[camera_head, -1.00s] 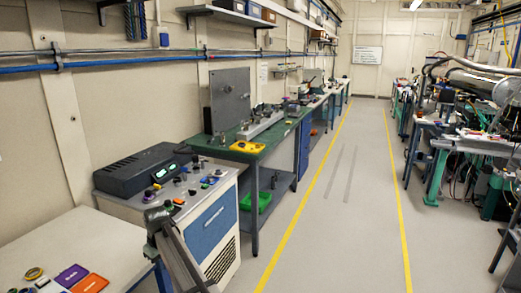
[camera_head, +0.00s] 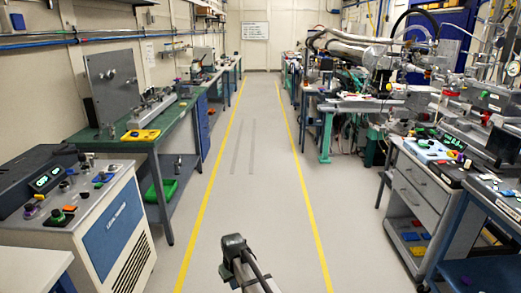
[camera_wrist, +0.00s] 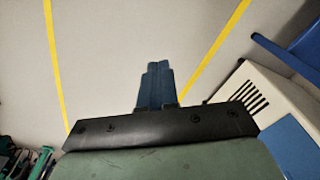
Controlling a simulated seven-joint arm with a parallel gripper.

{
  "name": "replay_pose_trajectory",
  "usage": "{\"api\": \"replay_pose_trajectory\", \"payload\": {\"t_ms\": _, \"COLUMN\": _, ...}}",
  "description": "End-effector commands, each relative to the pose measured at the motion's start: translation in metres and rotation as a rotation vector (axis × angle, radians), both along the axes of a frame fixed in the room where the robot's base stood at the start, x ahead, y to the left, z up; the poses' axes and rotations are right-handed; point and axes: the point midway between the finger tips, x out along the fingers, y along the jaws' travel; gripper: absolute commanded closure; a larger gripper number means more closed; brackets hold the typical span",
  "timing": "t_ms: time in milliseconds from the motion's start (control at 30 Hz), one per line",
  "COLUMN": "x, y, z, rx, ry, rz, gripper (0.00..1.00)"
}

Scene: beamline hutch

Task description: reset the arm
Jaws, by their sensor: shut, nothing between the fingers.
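My gripper (camera_wrist: 158,68) shows in the wrist view, with its blue fingers together and nothing between them. It is over the pale floor (camera_wrist: 150,30), clear of any object. In the head view, a dark part of my arm (camera_head: 238,255) rises at the bottom centre above the aisle floor. The fingers cannot be made out in the head view.
The aisle (camera_head: 240,200) between yellow lines is clear. A control cabinet (camera_head: 95,225) and a green-topped bench (camera_head: 165,128) stand left. A drawer cabinet (camera_head: 425,190) and crowded equipment stand right. In the wrist view, a vented cabinet (camera_wrist: 245,100) is close right of my fingers.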

Motion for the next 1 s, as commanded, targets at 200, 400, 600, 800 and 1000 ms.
{"api": "replay_pose_trajectory", "payload": {"t_ms": 200, "x": -0.029, "y": -0.106, "z": -0.021, "rx": -0.010, "ry": 0.012, "rz": -0.190, "gripper": 1.00}}
{"api": "replay_pose_trajectory", "payload": {"t_ms": 400, "x": -0.061, "y": -0.184, "z": -0.036, "rx": -0.017, "ry": 0.019, "rz": -0.350, "gripper": 1.00}}
{"api": "replay_pose_trajectory", "payload": {"t_ms": 600, "x": -0.089, "y": -0.233, "z": -0.044, "rx": -0.023, "ry": 0.025, "rz": -0.464, "gripper": 1.00}}
{"api": "replay_pose_trajectory", "payload": {"t_ms": 800, "x": -0.114, "y": -0.268, "z": -0.049, "rx": -0.026, "ry": 0.031, "rz": -0.553, "gripper": 1.00}}
{"api": "replay_pose_trajectory", "payload": {"t_ms": 1000, "x": -0.134, "y": -0.270, "z": -0.075, "rx": -0.040, "ry": 0.080, "rz": -0.561, "gripper": 1.00}}
